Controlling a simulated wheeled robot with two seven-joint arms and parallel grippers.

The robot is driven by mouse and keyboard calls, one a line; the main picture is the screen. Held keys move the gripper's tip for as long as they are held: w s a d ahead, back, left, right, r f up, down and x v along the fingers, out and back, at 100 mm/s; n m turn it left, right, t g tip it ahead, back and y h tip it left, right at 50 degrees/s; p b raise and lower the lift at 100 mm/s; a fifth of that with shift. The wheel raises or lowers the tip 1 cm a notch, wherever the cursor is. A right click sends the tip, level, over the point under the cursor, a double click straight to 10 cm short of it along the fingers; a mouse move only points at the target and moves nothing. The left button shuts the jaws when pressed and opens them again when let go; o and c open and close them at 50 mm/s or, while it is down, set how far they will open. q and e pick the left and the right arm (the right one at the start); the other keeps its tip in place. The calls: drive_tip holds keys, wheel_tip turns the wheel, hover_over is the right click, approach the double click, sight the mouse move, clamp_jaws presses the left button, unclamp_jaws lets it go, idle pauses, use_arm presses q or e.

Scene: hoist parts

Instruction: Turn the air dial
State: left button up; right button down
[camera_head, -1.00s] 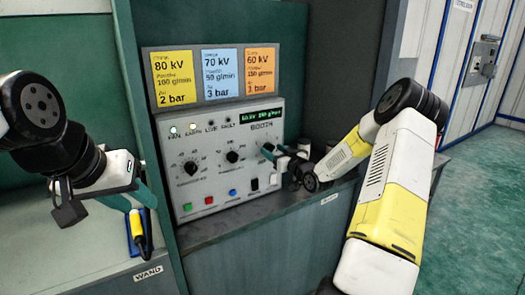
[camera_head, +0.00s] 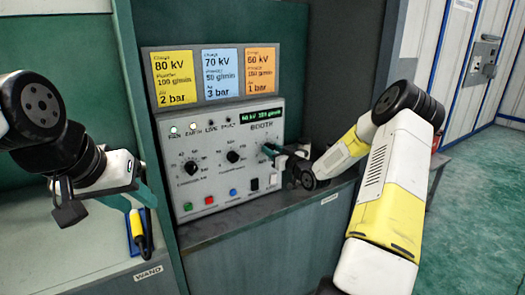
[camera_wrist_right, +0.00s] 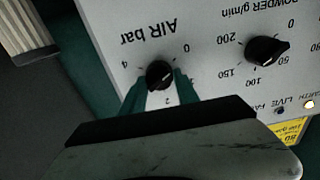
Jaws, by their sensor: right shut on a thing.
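The air dial (camera_wrist_right: 159,74) is a round black knob under the "AIR bar" label, with a scale marked 0, 2 and 4. In the right wrist view my right gripper (camera_wrist_right: 160,90) has its two green fingers on either side of the knob, shut on it. I cannot read its exact setting. In the head view my right gripper (camera_head: 270,152) is at the right side of the control panel (camera_head: 210,178) and largely hides the dial. My left gripper (camera_head: 145,195) hangs at the left, away from the panel; its finger gap is unclear.
The powder dial (camera_head: 233,156) and the charge dial (camera_head: 191,168) sit left of the air dial. Coloured buttons line the panel bottom. The display (camera_head: 261,115) reads 60 kV and 100 g/min. Yellow, blue and orange setting cards (camera_head: 260,72) stand above. A wand (camera_head: 138,235) hangs below my left gripper.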

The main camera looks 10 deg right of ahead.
drive_tip(key=m, duration=0.5)
drive_tip(key=shift+d+m, duration=0.15)
drive_tip(key=shift+m, duration=0.25)
drive_tip(key=m, duration=0.5)
drive_tip(key=shift+f+m, duration=0.15)
drive_tip(key=shift+m, duration=0.15)
drive_tip(key=c, duration=0.9)
unclamp_jaws()
drive_tip(key=v, duration=0.7)
drive_tip(key=shift+s+d, duration=0.15)
drive_tip(key=shift+s, duration=0.2)
